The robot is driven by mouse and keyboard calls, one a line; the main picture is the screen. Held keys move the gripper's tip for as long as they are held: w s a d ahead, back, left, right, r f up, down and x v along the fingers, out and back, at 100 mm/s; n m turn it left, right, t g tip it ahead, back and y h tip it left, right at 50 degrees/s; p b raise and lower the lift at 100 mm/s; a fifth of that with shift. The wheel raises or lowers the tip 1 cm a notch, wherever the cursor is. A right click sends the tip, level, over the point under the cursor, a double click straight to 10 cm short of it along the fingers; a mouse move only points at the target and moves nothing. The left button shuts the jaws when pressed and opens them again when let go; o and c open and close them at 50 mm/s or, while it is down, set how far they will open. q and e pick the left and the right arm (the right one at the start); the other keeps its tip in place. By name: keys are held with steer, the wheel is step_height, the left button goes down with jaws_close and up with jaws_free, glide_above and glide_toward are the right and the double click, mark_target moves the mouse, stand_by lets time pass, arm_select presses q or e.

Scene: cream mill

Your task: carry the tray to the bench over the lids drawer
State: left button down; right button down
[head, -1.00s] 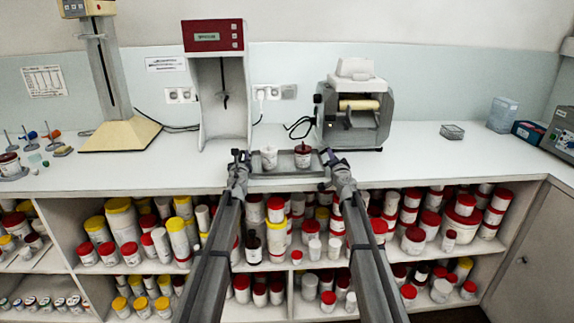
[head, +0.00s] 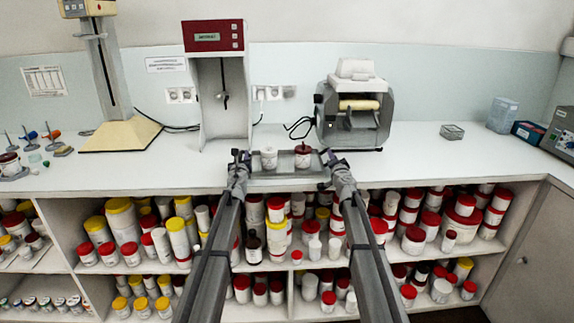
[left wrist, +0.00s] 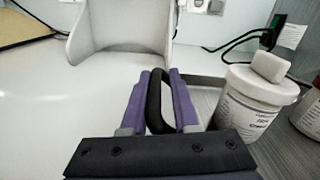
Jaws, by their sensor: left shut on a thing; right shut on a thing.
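The grey tray (head: 286,181) is at the front edge of the white bench, between my two grippers. A jar with a white lid (head: 269,158) and a jar with a dark red lid (head: 303,156) stand upright on it. My left gripper (head: 240,158) is shut on the tray's left handle; in the left wrist view the purple fingers (left wrist: 161,105) close on the black handle loop (left wrist: 155,98). My right gripper (head: 332,160) is shut at the tray's right end, its handle mostly hidden. Whether the tray touches the bench is unclear. I see no drawer marked for lids.
Behind the tray stand a red-topped machine (head: 222,90) and a grey roller machine (head: 354,110). A stand with a cream base (head: 120,135) is to the left. Shelves of jars (head: 130,254) lie below.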

arm_select(q)
steer(key=shift+a, duration=0.3)
arm_select(e)
steer(key=shift+d, duration=0.25)
